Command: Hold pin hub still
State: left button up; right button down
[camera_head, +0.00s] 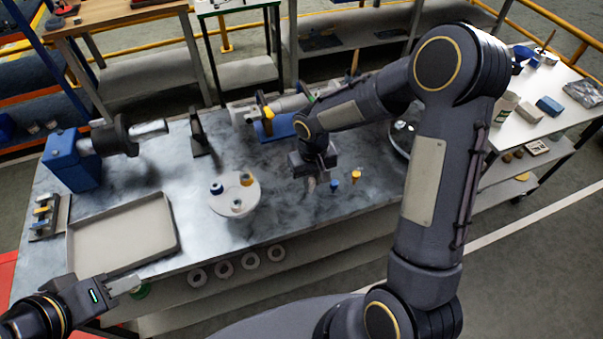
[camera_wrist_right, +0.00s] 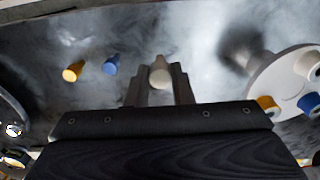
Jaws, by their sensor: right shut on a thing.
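My right gripper (camera_head: 311,182) is low over the middle of the grey bench. In the right wrist view its two fingers (camera_wrist_right: 160,88) are shut on a small pale round part (camera_wrist_right: 160,74), which looks like the pin hub. In the head view the gripper mostly hides this part, so I cannot tell whether it touches the bench. My left gripper (camera_head: 124,285) hangs empty at the lower left, in front of the bench edge and the tray. I cannot tell how far apart its fingers are.
A blue peg (camera_head: 335,185) and a yellow peg (camera_head: 356,175) stand close beside the right gripper. A beige tray (camera_head: 122,235) and a blue vice-like machine (camera_head: 70,161) stand left. White rings hang below the bench front.

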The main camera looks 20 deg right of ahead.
jog(key=shift+s+d, duration=0.1)
jog(key=shift+d, duration=0.05)
jog(key=shift+f, duration=0.1)
jog(key=a+r+n, duration=0.2)
jog(key=a+r, duration=0.1)
jog(key=a, duration=0.3)
jog(key=w+a+r+n, duration=0.1)
jog(key=a+r+n, duration=0.1)
jog(key=a+r, duration=0.2)
jog(key=a+r+n, duration=0.2)
jog(key=a+r, duration=0.2)
jog(key=a, duration=0.6)
jog(key=shift+w+a+b, duration=0.15)
jog(key=shift+w+b, duration=0.1)
jog(key=shift+b, duration=0.05)
jog(key=shift+f, duration=1.25)
